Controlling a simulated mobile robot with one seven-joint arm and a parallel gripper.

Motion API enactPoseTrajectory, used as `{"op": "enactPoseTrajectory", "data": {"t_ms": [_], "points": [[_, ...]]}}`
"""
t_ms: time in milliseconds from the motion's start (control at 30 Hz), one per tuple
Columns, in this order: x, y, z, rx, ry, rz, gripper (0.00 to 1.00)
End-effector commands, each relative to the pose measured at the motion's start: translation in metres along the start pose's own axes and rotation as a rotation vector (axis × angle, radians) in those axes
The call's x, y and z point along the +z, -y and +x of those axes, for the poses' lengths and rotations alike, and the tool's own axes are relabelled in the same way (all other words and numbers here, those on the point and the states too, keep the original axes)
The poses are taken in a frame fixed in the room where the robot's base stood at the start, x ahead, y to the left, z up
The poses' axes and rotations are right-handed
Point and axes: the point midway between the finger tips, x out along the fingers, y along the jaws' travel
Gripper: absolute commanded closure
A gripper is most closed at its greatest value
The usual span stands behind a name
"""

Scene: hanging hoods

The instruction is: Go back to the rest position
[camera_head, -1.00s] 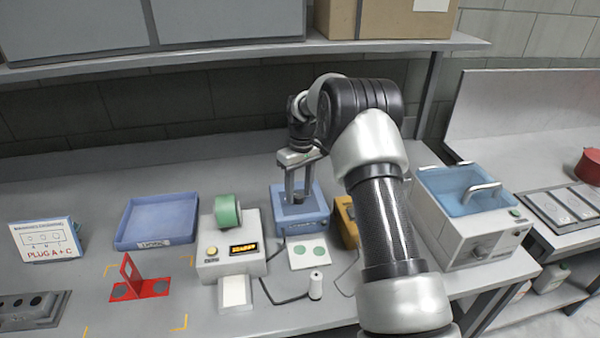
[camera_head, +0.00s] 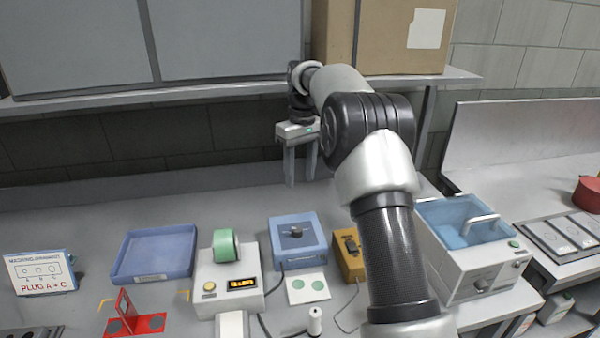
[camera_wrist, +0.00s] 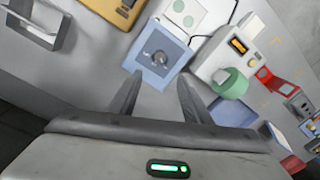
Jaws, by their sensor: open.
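My gripper (camera_head: 301,166) is open and empty, raised above the back of the bench and just under the shelf's level. Its two fingers point down and stand apart.
The shelf (camera_head: 230,92) with a cardboard box (camera_head: 385,40) is close above my arm. On the bench stand a device with a green roll (camera_head: 228,280), a blue tray (camera_head: 155,252), a yellow box (camera_head: 347,262), a red bracket (camera_head: 135,324) and a water bath (camera_head: 470,255).

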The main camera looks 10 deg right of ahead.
Motion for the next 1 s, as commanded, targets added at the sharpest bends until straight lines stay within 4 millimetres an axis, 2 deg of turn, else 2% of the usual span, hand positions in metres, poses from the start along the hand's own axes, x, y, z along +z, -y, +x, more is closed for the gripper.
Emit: {"op": "enactPoseTrajectory", "data": {"t_ms": [267,367,467,567,700,833,1000], "points": [[0.0,0.0,-0.001,0.001,-0.002,0.001,0.56],[0.004,0.004,-0.013,0.011,-0.012,0.008,0.56],[0.015,0.014,-0.038,0.029,-0.032,0.025,0.56],[0.035,0.029,-0.07,0.057,-0.066,0.055,0.56],[0.071,0.052,-0.109,0.093,-0.117,0.106,0.56],[0.11,0.075,-0.136,0.122,-0.17,0.157,0.56],[0.166,0.105,-0.157,0.15,-0.241,0.226,0.56]]}}
